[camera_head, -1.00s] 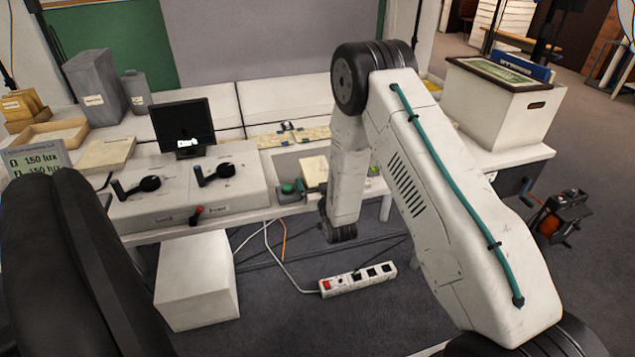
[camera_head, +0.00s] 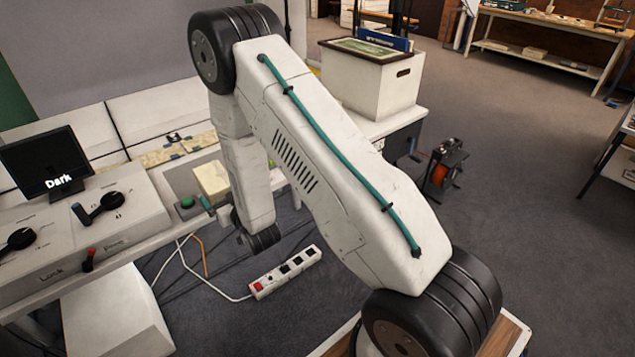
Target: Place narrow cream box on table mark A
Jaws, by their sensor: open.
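A small cream box (camera_head: 211,181) lies on the table (camera_head: 150,236), in a grey recess left of my arm's lower link. It looks like the narrow cream box, but part of it is behind my arm and I cannot be sure. I cannot make out table mark A. My arm (camera_head: 330,165) crosses the middle of the view, and its lower link hangs down in front of the table edge. My gripper itself does not show; only the dark wrist joint is visible at the end of that link.
A control console with levers (camera_head: 100,215) and a screen reading "Dark" (camera_head: 45,165) stand at left. A green button (camera_head: 187,202) is near the cream box. A white crate (camera_head: 375,85) sits at the table's far end. A power strip (camera_head: 285,272) and cables lie on the floor. Carpet at right is open.

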